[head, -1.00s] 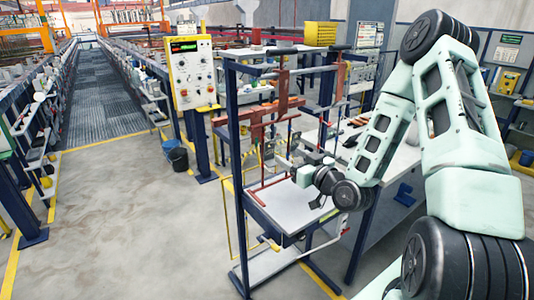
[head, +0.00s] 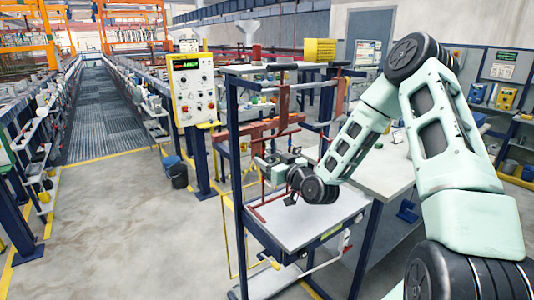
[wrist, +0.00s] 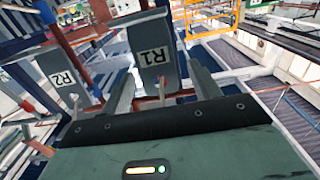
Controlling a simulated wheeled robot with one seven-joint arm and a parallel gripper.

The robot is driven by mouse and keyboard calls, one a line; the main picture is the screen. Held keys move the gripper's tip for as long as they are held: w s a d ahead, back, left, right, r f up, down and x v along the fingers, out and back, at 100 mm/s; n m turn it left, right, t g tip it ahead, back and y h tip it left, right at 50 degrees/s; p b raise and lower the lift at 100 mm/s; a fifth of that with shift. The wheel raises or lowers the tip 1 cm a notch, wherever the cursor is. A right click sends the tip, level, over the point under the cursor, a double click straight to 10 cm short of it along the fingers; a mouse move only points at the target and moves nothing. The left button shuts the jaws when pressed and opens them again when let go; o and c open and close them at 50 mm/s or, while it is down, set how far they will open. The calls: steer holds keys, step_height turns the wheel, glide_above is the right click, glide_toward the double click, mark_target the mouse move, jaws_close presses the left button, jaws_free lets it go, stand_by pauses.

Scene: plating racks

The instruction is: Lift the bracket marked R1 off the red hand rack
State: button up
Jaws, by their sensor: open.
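The bracket marked R1 (wrist: 152,40) is a grey plate with a white label, seen in the wrist view between my two fingers. A thin reddish hook tip (wrist: 162,87) shows just below its label. My gripper (wrist: 160,68) is open, with one finger to each side of the bracket; I cannot tell whether either touches it. A second grey bracket marked R2 (wrist: 60,75) hangs to the left. The red hand rack (head: 272,128) stands in the head view inside a blue frame. My gripper (head: 262,164) is at its lower part, where the brackets are too small to make out.
The blue frame (head: 236,190) has a top shelf and a grey lower tray (head: 300,228) under my gripper. A grey worktable (head: 380,165) is to the right. A control panel (head: 193,90) stands behind left.

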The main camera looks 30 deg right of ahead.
steer(key=shift+w, duration=1.1)
steer(key=c, duration=1.1)
steer(key=shift+o, duration=1.1)
steer(key=shift+c, duration=1)
steer(key=shift+r, duration=0.1)
steer(key=shift+s+r+p, duration=0.2)
steer(key=shift+r+p, duration=0.1)
steer(key=shift+p, duration=0.05)
